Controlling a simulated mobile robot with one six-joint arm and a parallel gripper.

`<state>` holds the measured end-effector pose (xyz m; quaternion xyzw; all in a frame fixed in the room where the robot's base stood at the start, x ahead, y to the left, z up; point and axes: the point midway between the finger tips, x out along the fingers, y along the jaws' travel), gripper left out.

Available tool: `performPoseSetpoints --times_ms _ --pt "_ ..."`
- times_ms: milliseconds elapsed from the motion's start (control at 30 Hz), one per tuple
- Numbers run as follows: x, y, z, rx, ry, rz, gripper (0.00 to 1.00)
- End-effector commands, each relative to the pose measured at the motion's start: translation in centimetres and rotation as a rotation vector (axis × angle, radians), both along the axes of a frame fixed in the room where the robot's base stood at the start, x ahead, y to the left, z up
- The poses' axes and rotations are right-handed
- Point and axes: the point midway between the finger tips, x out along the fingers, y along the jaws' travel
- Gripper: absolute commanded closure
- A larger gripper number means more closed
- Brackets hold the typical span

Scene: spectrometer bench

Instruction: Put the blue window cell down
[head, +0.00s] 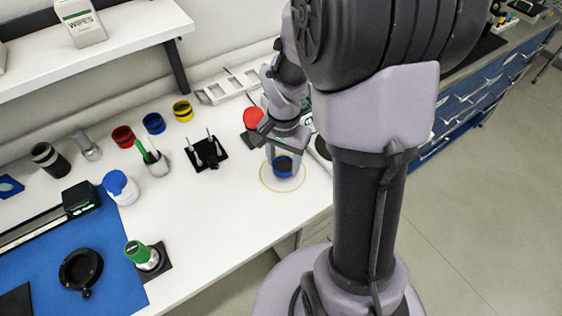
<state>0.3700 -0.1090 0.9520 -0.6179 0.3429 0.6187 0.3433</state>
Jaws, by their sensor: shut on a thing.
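The blue window cell (283,169) is a short cylinder with a blue rim and a dark middle. My gripper (284,159) is shut on it from above, with a finger on either side. The cell is within a thin yellow ring (263,180) marked on the white bench (225,205), near its front edge. I cannot tell whether its base touches the bench. The fingers hide part of its sides.
Red (122,136), blue (154,123) and yellow (182,110) round pieces stand at the back. A black stand with two posts (207,153) is left of my gripper. A red-topped item (253,117) is close behind it. Bare bench lies to the front left.

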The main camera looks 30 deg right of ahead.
Motion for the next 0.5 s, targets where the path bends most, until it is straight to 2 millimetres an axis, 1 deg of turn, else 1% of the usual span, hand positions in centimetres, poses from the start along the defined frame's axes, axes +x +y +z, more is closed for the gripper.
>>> performPoseSetpoints --times_ms 33,67,267,400,433,500 --pt "-0.02 0.03 -1.58 0.000 0.001 0.000 0.90" --pt "0.01 0.02 -1.76 0.000 0.000 0.001 0.90" --pt "0.04 0.04 -1.38 0.000 -0.001 0.001 0.90" --pt "0.03 0.05 -1.87 0.000 -0.001 0.001 0.90" --pt "0.03 0.05 -1.76 0.000 -0.001 0.001 0.43" --pt "0.03 0.05 -1.71 0.000 -0.001 0.001 0.29"
